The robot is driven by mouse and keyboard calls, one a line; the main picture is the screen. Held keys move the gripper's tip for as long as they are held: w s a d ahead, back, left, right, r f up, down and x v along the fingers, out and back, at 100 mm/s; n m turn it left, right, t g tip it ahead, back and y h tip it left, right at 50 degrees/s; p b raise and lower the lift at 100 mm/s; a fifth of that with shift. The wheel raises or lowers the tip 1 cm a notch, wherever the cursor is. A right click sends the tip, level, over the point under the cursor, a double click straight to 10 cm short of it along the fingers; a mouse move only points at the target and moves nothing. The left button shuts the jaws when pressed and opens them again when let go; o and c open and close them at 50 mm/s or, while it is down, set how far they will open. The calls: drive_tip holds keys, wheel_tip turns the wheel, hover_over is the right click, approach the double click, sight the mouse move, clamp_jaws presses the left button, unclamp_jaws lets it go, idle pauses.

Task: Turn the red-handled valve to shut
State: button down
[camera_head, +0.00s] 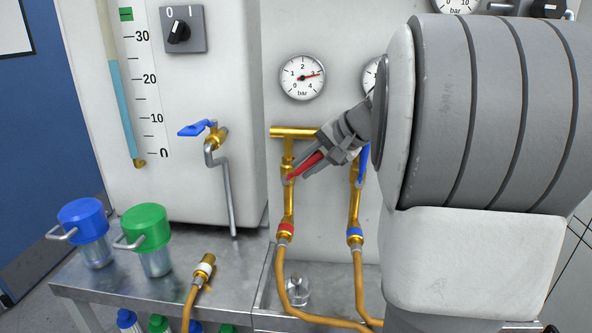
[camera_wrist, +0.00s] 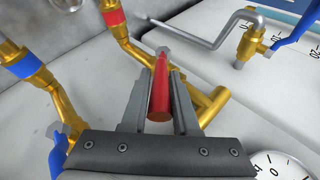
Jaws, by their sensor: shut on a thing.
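The red valve handle (camera_head: 306,166) sits on the left brass pipe (camera_head: 289,205) below a brass cross-pipe. It slants up and to the right, at an angle to the upright pipe. My gripper (camera_head: 301,172) reaches in from the right and is shut on the handle. In the wrist view, the red handle (camera_wrist: 159,100) lies lengthwise between the two grey fingers of my gripper (camera_wrist: 160,80). Part of the handle is hidden by the fingers in the head view.
A blue valve handle (camera_head: 363,165) on the right brass pipe (camera_head: 354,205) is close beside my gripper. A pressure gauge (camera_head: 302,77) is above. A blue tap handle (camera_head: 197,128) is to the left. Blue-lidded (camera_head: 83,220) and green-lidded (camera_head: 145,227) cups stand on the metal bench.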

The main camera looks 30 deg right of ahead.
idle(0.3)
drive_tip(key=c, duration=0.7)
unclamp_jaws()
drive_tip(key=p+v, duration=0.2)
drive_tip(key=v, duration=1.5)
drive_tip(key=shift+s+d+r+p, duration=0.1)
drive_tip(key=shift+s+r+p, duration=0.05)
drive_tip(key=shift+p, duration=0.15)
